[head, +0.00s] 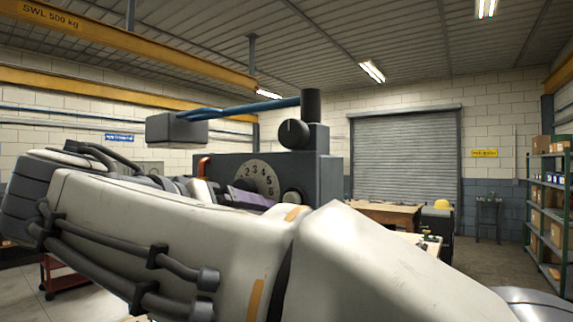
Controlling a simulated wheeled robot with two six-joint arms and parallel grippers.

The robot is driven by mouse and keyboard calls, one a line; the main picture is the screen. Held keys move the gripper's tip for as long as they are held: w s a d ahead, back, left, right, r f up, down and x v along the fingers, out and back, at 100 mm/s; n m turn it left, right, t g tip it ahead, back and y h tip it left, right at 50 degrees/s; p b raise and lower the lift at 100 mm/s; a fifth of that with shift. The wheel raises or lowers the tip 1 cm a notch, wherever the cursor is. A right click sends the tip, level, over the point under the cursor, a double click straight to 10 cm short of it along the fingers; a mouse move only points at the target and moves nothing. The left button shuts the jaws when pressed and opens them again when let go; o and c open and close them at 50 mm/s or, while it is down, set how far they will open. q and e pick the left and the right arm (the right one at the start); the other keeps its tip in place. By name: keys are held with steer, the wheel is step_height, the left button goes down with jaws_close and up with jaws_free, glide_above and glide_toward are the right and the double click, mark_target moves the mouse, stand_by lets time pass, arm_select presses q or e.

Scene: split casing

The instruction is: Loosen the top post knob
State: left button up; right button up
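A dark grey casing (325,175) stands mid-view behind my arm. It has a pale numbered dial (262,172) on its front. On top sits a grey block (318,138) with a round black knob (294,134) on its face, marked by a light line. A black upright cylinder (311,105) rises above the block. A blue bar runs left from it to a grey box (176,130). My arm crosses the foreground and folds back at the left; its far end reaches the casing's left side, low and apart from the knob. Its fingers are not distinguishable there. My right gripper is not seen.
An orange-red handle (204,167) is at the casing's left edge, and a pale round knob (292,197) is low on its front. A wooden bench (385,213) stands behind at right, shelving (549,215) at far right. Air around the upper knob looks clear.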

mark_target(289, 133)
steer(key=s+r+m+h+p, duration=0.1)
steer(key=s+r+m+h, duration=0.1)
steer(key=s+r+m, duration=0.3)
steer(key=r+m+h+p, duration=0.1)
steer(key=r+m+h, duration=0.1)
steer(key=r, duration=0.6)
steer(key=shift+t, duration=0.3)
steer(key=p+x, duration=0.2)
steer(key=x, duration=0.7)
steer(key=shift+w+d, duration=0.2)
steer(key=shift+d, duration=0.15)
arm_select(q)
step_height(289, 133, up, 5)
steer(key=shift+r, duration=0.15)
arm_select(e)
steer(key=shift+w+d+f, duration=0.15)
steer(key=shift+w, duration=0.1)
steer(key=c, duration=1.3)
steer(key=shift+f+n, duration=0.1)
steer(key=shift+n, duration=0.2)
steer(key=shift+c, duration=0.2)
arm_select(q)
steer(key=shift+f+b, duration=0.5)
steer(key=shift+f, duration=0.05)
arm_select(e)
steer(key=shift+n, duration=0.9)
